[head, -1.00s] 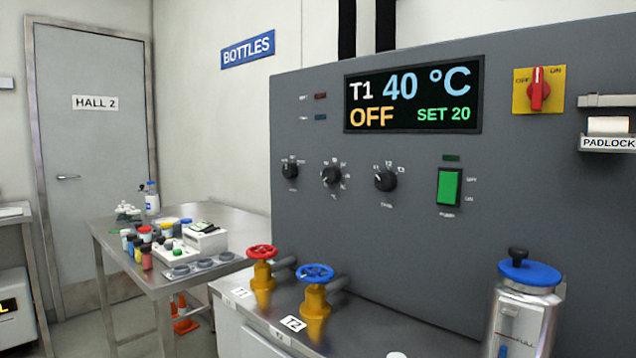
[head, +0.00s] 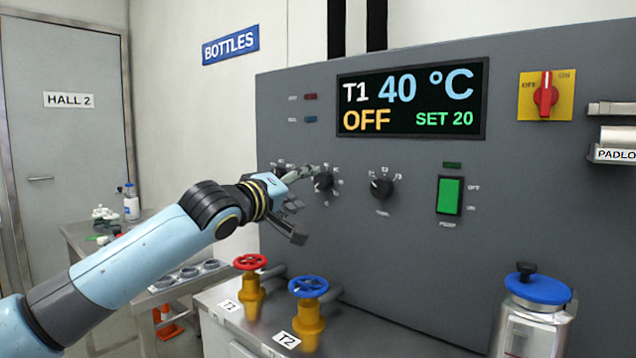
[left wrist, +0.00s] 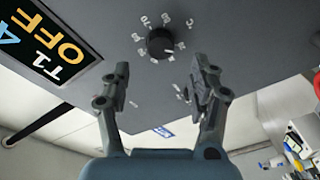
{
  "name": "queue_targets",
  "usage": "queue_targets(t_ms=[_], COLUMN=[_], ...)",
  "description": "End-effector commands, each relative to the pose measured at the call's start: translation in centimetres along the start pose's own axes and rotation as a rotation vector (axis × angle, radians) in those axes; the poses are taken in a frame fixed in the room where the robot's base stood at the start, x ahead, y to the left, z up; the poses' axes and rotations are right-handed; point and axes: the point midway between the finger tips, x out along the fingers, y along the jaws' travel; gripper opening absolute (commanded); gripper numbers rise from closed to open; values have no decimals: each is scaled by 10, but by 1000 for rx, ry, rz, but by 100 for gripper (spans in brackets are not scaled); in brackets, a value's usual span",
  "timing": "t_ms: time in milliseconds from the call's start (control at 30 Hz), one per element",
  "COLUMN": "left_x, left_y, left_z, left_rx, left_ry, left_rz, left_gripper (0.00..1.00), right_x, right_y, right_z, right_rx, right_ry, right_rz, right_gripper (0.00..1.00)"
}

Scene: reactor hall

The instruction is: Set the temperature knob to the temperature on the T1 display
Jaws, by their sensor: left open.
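The display (head: 412,97) on the grey panel reads T1 40 °C, OFF and SET 20. It is partly in the left wrist view (left wrist: 50,42). The temperature knob (head: 323,181) appears to be the middle black dial; my left gripper partly covers it. In the left wrist view a black knob (left wrist: 160,42) with a white mark and a ring of numbers stands beyond my open fingertips. My left gripper (head: 304,204) is open and empty in front of the panel, its fingers apart from each other; it also shows in the left wrist view (left wrist: 160,82). My right gripper is not in view.
Another dial (head: 380,187) and a green switch (head: 450,195) are to the right. A red rotary switch (head: 545,95) is at upper right. Below are a red valve (head: 250,262), a blue valve (head: 308,286) and a blue-lidded vessel (head: 536,290). A side table stands left.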

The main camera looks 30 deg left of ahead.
Motion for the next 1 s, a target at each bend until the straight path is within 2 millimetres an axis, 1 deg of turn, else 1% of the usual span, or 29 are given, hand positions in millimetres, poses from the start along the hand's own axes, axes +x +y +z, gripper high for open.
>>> queue_targets(t_ms=[33, 100, 200, 300, 400, 500, 733, 1000], left_x=[12, 26, 44, 57, 65, 68, 69, 68], left_y=[2, 1, 2, 0, 0, 0, 0, 0], left_z=[-1, -1, 0, 0, 0, 1, 1, 1], left_rx=[-8, -7, -4, -2, 0, 0, 2, 2], left_ry=[2, 1, 0, 0, 0, -1, -2, -1], left_rz=[1, 0, 0, -1, -1, -1, -1, -2], left_gripper=[61, 61, 61, 61, 61, 61, 61, 26], right_x=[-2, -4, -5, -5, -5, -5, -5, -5], right_y=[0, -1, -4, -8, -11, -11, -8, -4], right_z=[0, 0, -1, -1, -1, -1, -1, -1], right_rx=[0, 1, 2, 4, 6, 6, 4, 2], right_ry=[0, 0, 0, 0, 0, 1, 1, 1], right_rz=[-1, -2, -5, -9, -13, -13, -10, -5], right_gripper=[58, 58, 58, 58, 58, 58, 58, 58])
